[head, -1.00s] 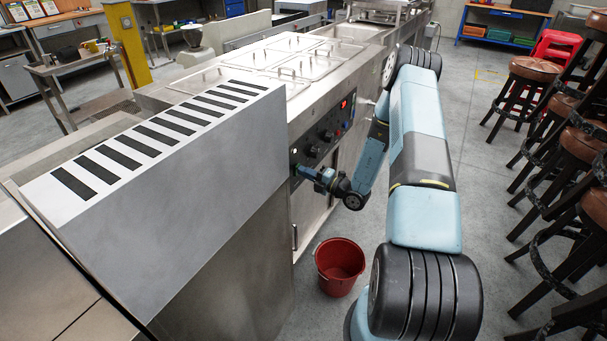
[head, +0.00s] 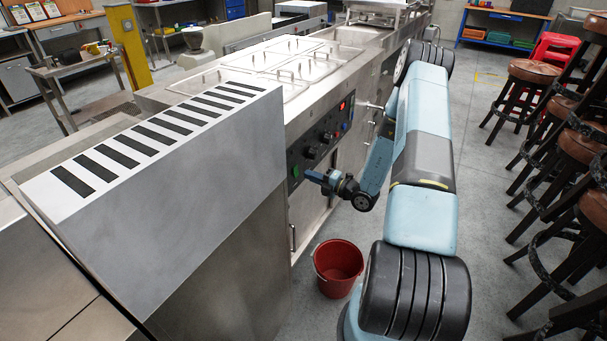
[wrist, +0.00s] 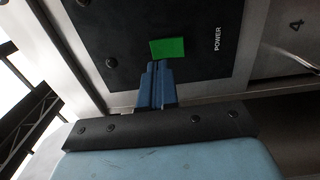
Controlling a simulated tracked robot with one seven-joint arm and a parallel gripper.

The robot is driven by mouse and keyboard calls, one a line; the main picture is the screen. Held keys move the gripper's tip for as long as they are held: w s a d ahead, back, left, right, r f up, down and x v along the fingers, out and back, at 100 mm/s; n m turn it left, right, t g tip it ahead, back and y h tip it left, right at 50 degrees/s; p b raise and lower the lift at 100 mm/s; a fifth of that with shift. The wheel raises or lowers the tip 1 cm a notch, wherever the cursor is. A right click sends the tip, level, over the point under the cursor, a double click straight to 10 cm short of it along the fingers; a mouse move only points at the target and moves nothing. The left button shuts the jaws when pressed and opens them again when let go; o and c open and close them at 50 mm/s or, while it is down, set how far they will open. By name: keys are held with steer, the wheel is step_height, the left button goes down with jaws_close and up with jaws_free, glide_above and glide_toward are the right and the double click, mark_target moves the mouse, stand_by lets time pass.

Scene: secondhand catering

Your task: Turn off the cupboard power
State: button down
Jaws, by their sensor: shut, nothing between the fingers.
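The cupboard's dark control panel (head: 320,146) is on the near end of the steel counter's front. A green power switch (head: 295,171) sits low on it. In the wrist view the green switch (wrist: 167,48) is beside the word POWER (wrist: 218,39); I cannot tell whether it is lit. My gripper (head: 308,175) is shut and empty, a short way out from the switch in the head view. In the wrist view its blue fingertips (wrist: 158,64) are just below the switch's lower edge and overlap it slightly in the picture.
A red display (head: 343,106) glows higher on the panel, near black knobs (head: 310,152). A red bucket (head: 338,267) stands on the floor below my arm. Stools (head: 530,75) line the right side. A large grey hood (head: 180,165) fills the left foreground.

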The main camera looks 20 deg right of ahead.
steer(key=v, duration=1)
steer(key=shift+f, duration=0.15)
